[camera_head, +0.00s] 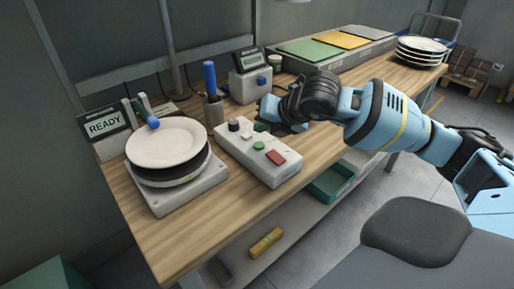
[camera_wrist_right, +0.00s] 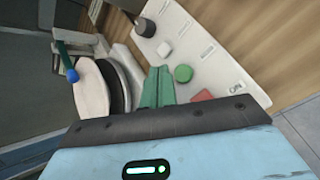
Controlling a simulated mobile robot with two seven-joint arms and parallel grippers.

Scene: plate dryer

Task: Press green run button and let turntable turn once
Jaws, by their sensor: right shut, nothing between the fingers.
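The white control box (camera_head: 258,158) sits on the wooden bench, with a green button (camera_head: 259,146), a red button, a white button and a dark knob on top. The green button also shows in the right wrist view (camera_wrist_right: 183,73), just right of the fingertips. My right gripper (camera_head: 265,112) is shut and empty near the box's far edge; contact with the box cannot be told. The turntable (camera_head: 172,176) left of the box carries a white plate (camera_head: 167,143). The display (camera_head: 103,125) behind it reads READY. My left gripper is not in view.
Green, yellow and grey panels (camera_head: 340,42) and a stack of plates (camera_head: 421,50) lie farther along the bench. A green tray (camera_head: 330,184) sits below.

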